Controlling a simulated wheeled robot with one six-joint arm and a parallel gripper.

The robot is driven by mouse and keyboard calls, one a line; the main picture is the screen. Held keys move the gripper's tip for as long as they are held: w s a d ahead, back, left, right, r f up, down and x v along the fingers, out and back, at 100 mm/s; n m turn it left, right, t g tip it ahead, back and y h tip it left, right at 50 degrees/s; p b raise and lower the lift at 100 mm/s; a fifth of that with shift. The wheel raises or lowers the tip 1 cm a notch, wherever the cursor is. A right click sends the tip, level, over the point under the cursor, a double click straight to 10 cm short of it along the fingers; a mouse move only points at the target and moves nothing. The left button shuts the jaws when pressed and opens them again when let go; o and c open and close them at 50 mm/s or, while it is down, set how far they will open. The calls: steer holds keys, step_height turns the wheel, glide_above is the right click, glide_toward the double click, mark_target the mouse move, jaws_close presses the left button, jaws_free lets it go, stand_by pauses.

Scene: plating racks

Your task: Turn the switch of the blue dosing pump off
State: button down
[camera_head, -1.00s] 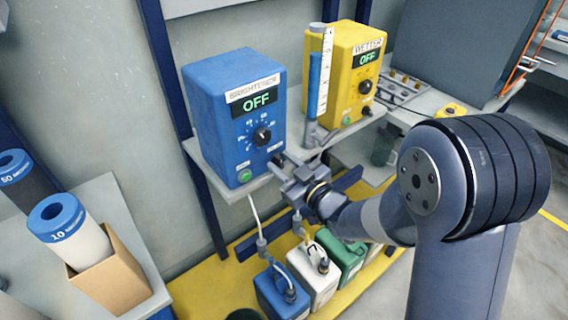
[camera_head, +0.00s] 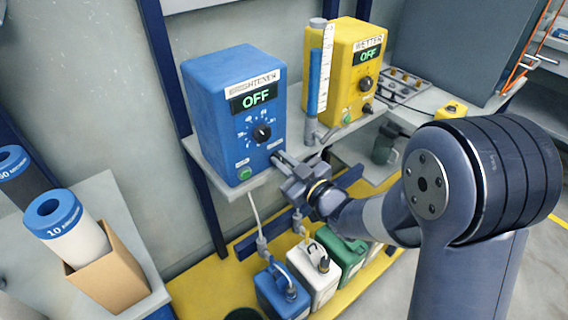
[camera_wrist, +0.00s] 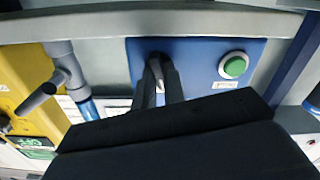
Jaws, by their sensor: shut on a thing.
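The blue dosing pump (camera_head: 215,115) stands on a shelf at the centre-left of the head view, its display reading OFF. A black dial (camera_head: 262,133) and a green button (camera_head: 245,173) are on its front. My gripper (camera_head: 278,156) is at the lower right of that front, shut on the small switch there. The fingers hide most of the switch. In the wrist view, the pump's blue face (camera_wrist: 200,62) shows with the fingers (camera_wrist: 162,78) against it, beside the green button (camera_wrist: 234,67). I cannot make out the switch's position.
A yellow pump (camera_head: 345,70), also reading OFF, stands to the right, with a clear measuring tube (camera_head: 322,75) between the pumps. Several canisters (camera_head: 318,275) stand on the yellow platform below. A cardboard box (camera_head: 112,280) with a blue-capped filter is at lower left.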

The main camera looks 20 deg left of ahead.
steer(key=shift+n+b, duration=2)
steer(key=shift+b, duration=0.7)
steer(key=c, duration=1.5)
jaws_free()
steer(key=v, duration=1)
steer(key=shift+s+d+p, duration=0.25)
steer(key=shift+d+p, duration=0.05)
steer(key=shift+p, duration=0.1)
steer(key=shift+a, duration=0.1)
